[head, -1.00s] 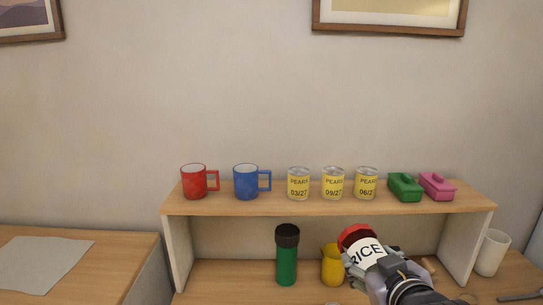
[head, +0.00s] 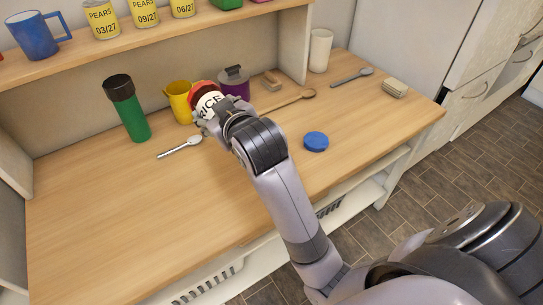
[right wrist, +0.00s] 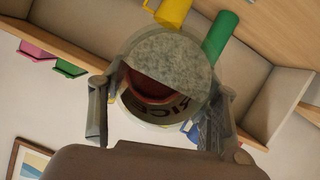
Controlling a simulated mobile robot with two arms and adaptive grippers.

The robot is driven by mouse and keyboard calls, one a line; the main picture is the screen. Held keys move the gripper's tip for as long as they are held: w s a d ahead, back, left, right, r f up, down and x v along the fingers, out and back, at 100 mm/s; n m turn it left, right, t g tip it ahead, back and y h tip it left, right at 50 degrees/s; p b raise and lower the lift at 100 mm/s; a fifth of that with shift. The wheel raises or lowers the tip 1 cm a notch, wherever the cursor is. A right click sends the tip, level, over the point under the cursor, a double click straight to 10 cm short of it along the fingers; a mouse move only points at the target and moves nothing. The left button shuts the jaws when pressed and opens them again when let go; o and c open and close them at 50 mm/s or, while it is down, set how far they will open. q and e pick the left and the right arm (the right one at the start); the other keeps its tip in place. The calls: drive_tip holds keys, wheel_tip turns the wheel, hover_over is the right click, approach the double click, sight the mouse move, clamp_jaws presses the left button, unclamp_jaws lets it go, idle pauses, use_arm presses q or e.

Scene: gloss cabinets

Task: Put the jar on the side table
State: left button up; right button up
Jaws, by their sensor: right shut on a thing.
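The jar (head: 208,103), with a red lid and a white label reading partly "ICE", is in my right gripper (head: 213,118) in the head view. It is tilted and appears above the back part of the wooden desk top, in front of a yellow jug. In the right wrist view the jar (right wrist: 160,112) fills the middle between the two fingers, with part of its label showing. I cannot tell its exact height over the desk. My left gripper is not in view. No separate side table can be made out now.
On the desk (head: 110,210) stand a green bottle (head: 128,112), yellow jug (head: 178,98), purple pot (head: 234,84) and white cup (head: 320,48). A spoon (head: 180,147) and blue disc (head: 316,141) lie nearby. A shelf (head: 75,58) overhangs the back. The desk's front left is clear.

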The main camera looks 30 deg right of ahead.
wheel_tip(320, 180, down, 21)
drive_tip(key=b, duration=0.3)
drive_tip(key=shift+f+b, duration=0.1)
drive_tip(key=shift+b, duration=0.25)
drive_tip(key=shift+f, duration=0.1)
drive_tip(key=o, duration=1)
drive_tip(key=shift+f, duration=0.15)
drive_tip(key=o, duration=0.5)
drive_tip(key=shift+c, duration=0.2)
